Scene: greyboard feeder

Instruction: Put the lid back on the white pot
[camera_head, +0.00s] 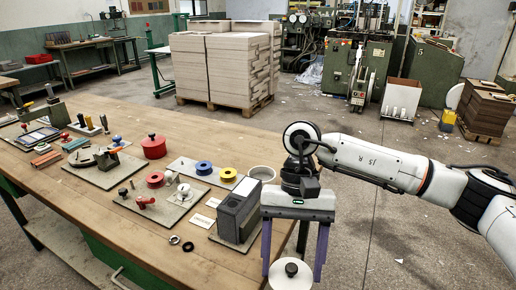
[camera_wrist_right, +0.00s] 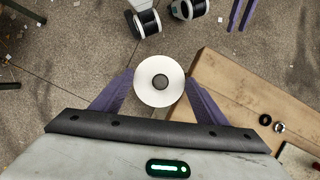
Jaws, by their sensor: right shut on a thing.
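The white lid (camera_head: 290,276), a round disc with a dark knob, is between the fingers of my right gripper (camera_head: 292,270). The wrist view shows the lid (camera_wrist_right: 159,82) face-on, with a purple finger of the right gripper (camera_wrist_right: 160,88) against each side. The lid is past the table's right edge, over the floor. The open white pot (camera_head: 263,173) stands on the table's right part, behind a dark grey block that hides some of it. In the wrist view, purple fingers of my left gripper (camera_wrist_right: 241,14) show at the top, apart and empty.
Boards with yellow and blue rings, red pots and knobs crowd the wooden table (camera_head: 120,235). Two small rings (camera_head: 181,243) lie near its front.

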